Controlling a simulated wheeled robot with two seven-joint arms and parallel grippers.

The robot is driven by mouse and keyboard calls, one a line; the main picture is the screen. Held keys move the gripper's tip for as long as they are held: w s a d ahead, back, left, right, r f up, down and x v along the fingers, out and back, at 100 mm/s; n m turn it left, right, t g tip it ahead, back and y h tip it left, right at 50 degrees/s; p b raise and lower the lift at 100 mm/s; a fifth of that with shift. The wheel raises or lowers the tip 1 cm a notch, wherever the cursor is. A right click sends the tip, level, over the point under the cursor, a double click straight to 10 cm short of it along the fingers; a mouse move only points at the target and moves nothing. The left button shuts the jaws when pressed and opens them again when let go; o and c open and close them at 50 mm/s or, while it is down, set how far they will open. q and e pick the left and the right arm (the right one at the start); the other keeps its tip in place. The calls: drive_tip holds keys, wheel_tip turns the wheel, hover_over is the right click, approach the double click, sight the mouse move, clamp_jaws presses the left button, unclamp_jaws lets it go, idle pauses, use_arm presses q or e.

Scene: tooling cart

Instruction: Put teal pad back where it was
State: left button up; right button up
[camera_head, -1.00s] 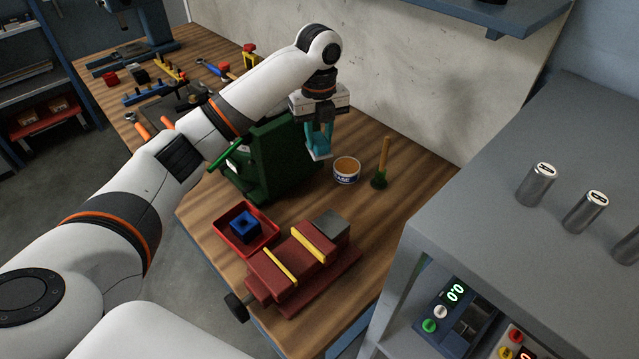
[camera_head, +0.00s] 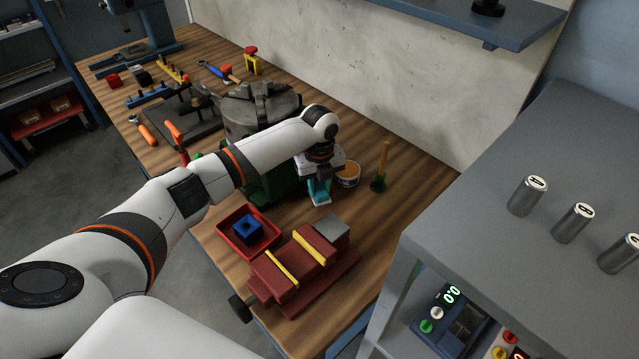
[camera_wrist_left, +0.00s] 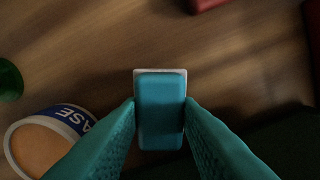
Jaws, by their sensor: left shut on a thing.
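The teal pad (camera_wrist_left: 160,105) is a small teal block with a pale layer along its edge, seen between my fingers in the left wrist view. In the head view the pad (camera_head: 321,199) shows as a teal and white piece under my left gripper (camera_head: 319,188). My left gripper, also in the left wrist view (camera_wrist_left: 160,118), has teal fingers and is shut on the pad. It is low over the wooden bench (camera_head: 414,190), between the grease tin and the red vise. I cannot tell whether the pad touches the bench. My right gripper is not in view.
The grease tin (camera_head: 349,174) and a brush (camera_head: 381,168) stand just right of the gripper. The red vise (camera_head: 305,270) with yellow strips and a red tray (camera_head: 268,240) holding a blue block (camera_head: 248,229) are in front. A green machine part is behind the arm.

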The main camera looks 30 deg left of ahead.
sight(319, 189)
use_arm(q)
drive_tip(key=o, duration=1)
drive_tip(key=shift+f, duration=0.1)
wheel_tip(319, 189, up, 12)
drive_tip(key=shift+r+b, duration=0.15)
drive_tip(key=shift+b, duration=0.7)
